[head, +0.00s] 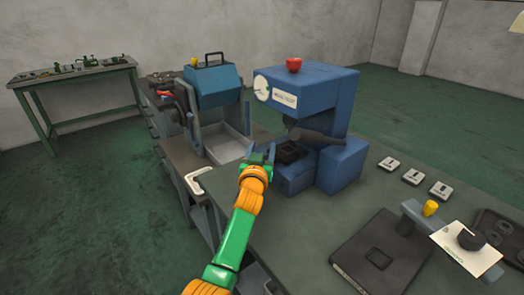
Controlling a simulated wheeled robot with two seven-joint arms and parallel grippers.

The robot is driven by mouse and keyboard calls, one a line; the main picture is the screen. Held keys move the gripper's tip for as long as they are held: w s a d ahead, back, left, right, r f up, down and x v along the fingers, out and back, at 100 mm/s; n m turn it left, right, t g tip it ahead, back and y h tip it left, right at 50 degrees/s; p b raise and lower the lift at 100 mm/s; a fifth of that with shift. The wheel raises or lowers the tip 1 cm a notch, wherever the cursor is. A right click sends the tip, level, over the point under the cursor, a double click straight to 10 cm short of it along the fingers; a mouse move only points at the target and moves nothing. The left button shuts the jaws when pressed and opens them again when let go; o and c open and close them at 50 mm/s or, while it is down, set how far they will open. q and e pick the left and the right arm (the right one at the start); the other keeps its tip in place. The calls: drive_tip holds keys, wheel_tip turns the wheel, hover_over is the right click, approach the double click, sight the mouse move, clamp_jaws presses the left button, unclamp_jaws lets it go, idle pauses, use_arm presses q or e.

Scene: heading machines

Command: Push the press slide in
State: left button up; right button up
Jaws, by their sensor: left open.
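The blue press (338,95) stands on the dark workbench, with a red knob (294,64) on top and a dial on its front left. A dark square slide plate (291,153) sits low at its front, under the overhanging head. A dark cylindrical bar (316,136) juts out above the plate and partly hides it. My left gripper (262,152) is open and empty, just left of the slide plate. Its fingers point toward the press; I cannot tell if they touch the plate. My right gripper is not in view.
A second blue machine (215,86) with a grey tray (226,144) stands behind left. Several small labelled blocks (413,177) lie right of the press. A dark square fixture (380,255) and a card (466,248) are at front right. A green table (72,74) stands far left.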

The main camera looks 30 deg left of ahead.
use_arm(q)
drive_tip(key=v, duration=0.7)
drive_tip(key=shift+f, duration=0.1)
